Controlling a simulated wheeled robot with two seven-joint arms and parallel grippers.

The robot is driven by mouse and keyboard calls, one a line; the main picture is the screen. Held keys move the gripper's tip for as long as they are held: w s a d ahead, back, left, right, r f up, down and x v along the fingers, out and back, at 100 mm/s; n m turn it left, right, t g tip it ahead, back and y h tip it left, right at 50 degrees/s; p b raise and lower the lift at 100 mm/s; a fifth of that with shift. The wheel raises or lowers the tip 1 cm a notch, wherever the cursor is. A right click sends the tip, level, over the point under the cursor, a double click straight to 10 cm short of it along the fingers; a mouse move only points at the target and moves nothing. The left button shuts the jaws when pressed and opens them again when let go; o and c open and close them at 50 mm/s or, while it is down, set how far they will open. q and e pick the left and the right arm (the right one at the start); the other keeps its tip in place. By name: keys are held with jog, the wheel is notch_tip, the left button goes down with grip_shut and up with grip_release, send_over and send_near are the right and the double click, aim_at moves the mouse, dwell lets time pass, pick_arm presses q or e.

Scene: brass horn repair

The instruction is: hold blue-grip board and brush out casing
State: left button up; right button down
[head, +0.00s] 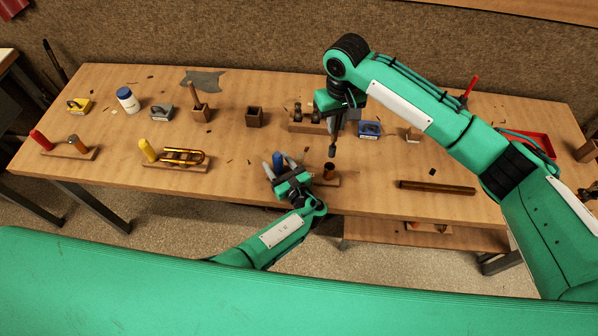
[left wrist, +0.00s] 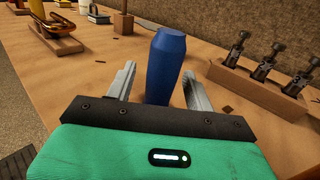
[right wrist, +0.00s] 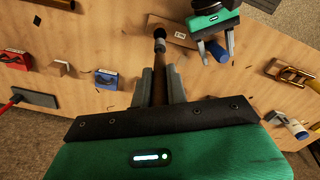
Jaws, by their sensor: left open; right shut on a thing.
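The blue grip (left wrist: 166,66) stands upright between the two open fingers of my left gripper (left wrist: 160,88), with no clear contact on either side. Its wooden board (head: 328,183) lies near the table's front edge. The casing (head: 329,172), a brown upright tube, stands on that board to the right of my left gripper (head: 280,163). My right gripper (right wrist: 160,88) is shut on the brush (right wrist: 158,82), which points down. In the head view the brush (head: 335,135) has its tip just above the casing's mouth. My left gripper partly hides the board.
A wooden block with several valves (head: 308,127) stands behind the casing. A brown tube (head: 437,187) lies to the right. A yellow-grip board (head: 175,164) and a red-grip board (head: 68,152) lie to the left. A blue box (head: 370,129) stands behind right.

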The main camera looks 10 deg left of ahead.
pick_arm(q)
jog(key=v, duration=1.2)
jog(key=shift+a, duration=0.1)
